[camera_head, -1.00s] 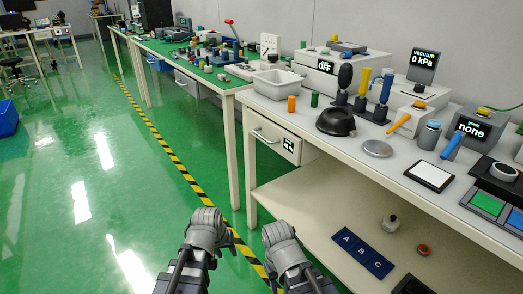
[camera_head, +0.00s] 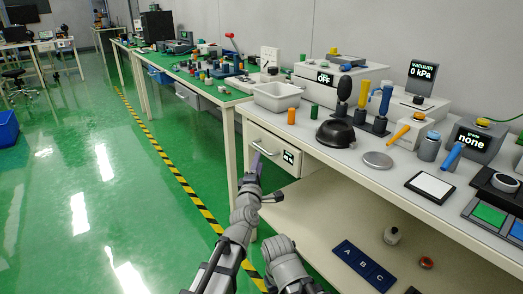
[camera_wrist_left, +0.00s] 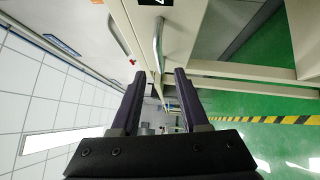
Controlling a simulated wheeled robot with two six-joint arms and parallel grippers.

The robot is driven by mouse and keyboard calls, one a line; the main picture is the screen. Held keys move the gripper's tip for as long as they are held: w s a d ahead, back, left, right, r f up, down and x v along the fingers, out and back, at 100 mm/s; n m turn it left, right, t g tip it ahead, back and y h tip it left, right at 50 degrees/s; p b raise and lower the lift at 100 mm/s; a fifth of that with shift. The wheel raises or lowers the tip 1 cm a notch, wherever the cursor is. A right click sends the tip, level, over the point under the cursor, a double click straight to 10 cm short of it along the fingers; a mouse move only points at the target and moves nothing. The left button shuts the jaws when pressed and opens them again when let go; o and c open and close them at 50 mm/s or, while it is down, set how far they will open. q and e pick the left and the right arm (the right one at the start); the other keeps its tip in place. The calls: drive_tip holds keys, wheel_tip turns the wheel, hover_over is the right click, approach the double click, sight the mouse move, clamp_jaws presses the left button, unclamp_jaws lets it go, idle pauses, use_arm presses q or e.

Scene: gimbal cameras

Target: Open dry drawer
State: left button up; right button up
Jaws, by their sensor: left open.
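A lower shelf (camera_head: 330,215) carries a blue A-B-C tray (camera_head: 362,267). Open green floor (camera_head: 100,200) lies to the left.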

sight(262, 149)
use_arm(q)
drive_tip(key=shift+w+d+r+p, duration=0.15)
drive_tip(key=shift+w+d+p, duration=0.05)
drive_tip(key=shift+w, duration=1.1)
drive_tip(key=shift+w+d+r+p, duration=0.15)
drive_tip(key=shift+w+r, duration=0.05)
drive_tip(key=shift+w, duration=1.1)
drive_tip(key=shift+w+d+r+p, duration=0.15)
drive_tip(key=shift+w+d+p, duration=0.05)
drive_tip(key=shift+w, duration=1.1)
clamp_jaws()
